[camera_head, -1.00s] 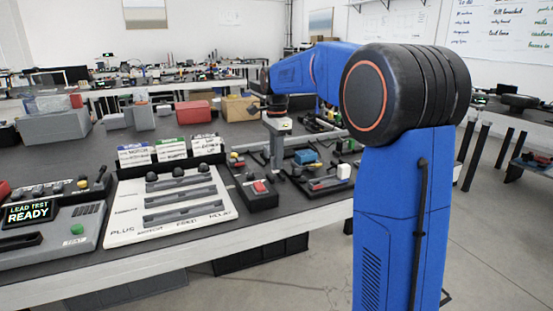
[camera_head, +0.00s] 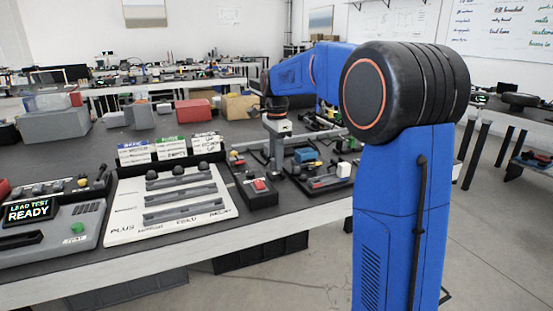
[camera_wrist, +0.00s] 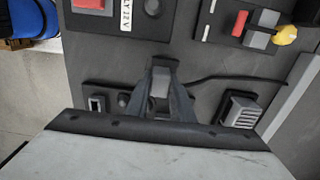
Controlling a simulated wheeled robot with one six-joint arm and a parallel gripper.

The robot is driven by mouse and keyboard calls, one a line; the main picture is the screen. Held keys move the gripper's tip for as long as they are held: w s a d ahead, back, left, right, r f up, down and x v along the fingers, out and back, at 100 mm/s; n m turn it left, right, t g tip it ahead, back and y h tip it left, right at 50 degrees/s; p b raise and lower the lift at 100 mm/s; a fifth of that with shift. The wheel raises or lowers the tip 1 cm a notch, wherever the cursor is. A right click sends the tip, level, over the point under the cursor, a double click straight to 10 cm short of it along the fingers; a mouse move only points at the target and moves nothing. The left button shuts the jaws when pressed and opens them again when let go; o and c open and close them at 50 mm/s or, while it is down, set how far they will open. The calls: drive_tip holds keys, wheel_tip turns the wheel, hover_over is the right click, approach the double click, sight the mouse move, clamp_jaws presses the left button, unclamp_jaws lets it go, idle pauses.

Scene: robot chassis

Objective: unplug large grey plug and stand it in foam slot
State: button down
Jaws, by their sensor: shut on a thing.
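My gripper (camera_wrist: 160,100) is shut on a grey block (camera_wrist: 160,82), which looks like the large grey plug. A dark cable runs from beside it to the right in the wrist view. The fingers hide part of the block and whatever is under it, so I cannot tell if it is in a socket. In the head view my gripper (camera_head: 277,155) points down over the workbench, behind the small box with a red button. I cannot make out the foam slot with certainty.
A white panel (camera_head: 125,228) with long grey slots lies left of my gripper. The red-button box (camera_head: 260,186) stands close in front. A ribbed grey piece (camera_wrist: 242,108) and a small socket (camera_wrist: 97,103) flank the gripper. A blue block (camera_head: 305,155) sits to the right.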

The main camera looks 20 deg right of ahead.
drive_tip(key=shift+f, duration=0.7)
drive_tip(key=c, duration=1.5)
unclamp_jaws()
drive_tip(key=shift+o, duration=0.2)
wheel_tip(320, 180, up, 17)
drive_tip(key=shift+r, duration=0.15)
drive_tip(key=s+a+f+n+t, duration=0.15)
drive_tip(key=s+f+n, duration=0.3)
drive_tip(key=s, duration=0.55)
drive_tip(key=s+a+f+n+t, duration=0.1)
drive_tip(key=s+a+f+n, duration=0.3)
drive_tip(key=s, duration=0.7)
drive_tip(key=s+f+n+t, duration=0.2)
drive_tip(key=s+f+n, duration=0.7)
drive_tip(key=s+f, duration=0.7)
drive_tip(key=shift+s+f, duration=0.4)
drive_tip(key=shift+s, duration=0.25)
